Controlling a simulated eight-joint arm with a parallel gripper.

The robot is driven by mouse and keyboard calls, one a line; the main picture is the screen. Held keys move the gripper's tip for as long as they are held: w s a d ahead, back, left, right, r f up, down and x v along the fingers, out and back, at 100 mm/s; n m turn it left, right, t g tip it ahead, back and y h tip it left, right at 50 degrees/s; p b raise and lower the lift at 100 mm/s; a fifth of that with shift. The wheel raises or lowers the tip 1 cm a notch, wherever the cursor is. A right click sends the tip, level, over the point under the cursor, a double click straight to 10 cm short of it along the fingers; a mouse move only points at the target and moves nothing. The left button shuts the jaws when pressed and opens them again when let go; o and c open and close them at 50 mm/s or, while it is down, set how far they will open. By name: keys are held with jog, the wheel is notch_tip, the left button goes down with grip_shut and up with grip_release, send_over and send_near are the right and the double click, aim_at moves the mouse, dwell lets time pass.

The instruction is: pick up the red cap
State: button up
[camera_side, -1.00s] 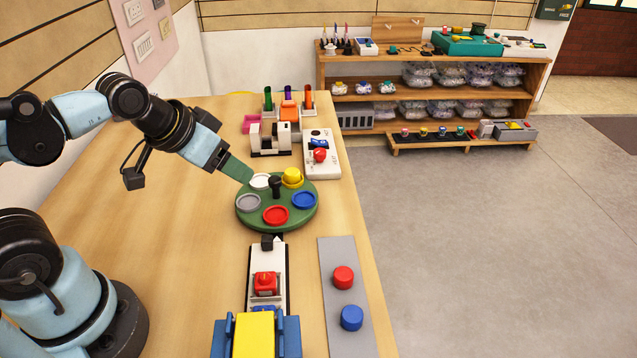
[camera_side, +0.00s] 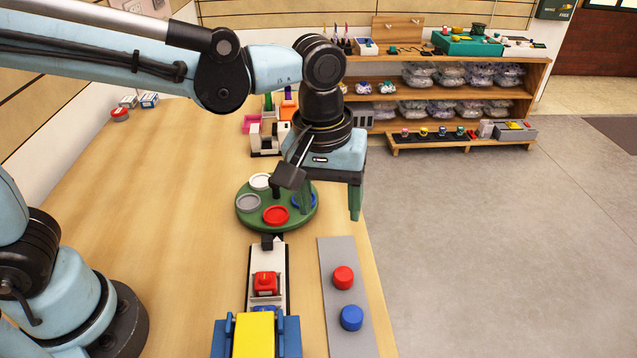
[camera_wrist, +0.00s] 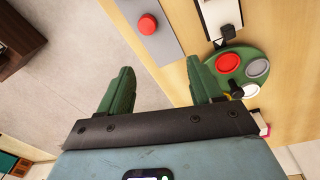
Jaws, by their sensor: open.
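A round red cap (camera_side: 343,277) stands on the grey strip (camera_side: 337,248) near the table's right edge, with a blue cap (camera_side: 351,318) in front of it. In the wrist view the red cap (camera_wrist: 148,24) shows beyond my fingertips, near the top. My gripper (camera_side: 331,212) is open and empty, pointing down, behind the red cap and apart from it. In the wrist view both green fingers of my gripper (camera_wrist: 160,75) are spread with nothing between them.
The green round turntable (camera_side: 246,219) with a red disc (camera_side: 275,215) is left of my gripper, which partly covers it. A white device with a red block (camera_side: 265,283) stands left of the strip. Free table lies at left; floor lies beyond the right edge.

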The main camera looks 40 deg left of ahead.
aim_at(343, 275)
jog(key=shift+n+g, duration=0.4)
jog(key=shift+n, duration=0.1)
jog(key=d+f, duration=0.1)
jog(key=f, duration=0.3)
jog(key=d+f, duration=0.1)
jog(key=f, duration=0.3)
jog(key=d+f, duration=0.1)
jog(key=f, duration=0.4)
jog(key=shift+s+d+f, duration=0.1)
jog(key=shift+s+d, duration=0.05)
jog(key=shift+d, duration=0.15)
jog(key=c, duration=1.1)
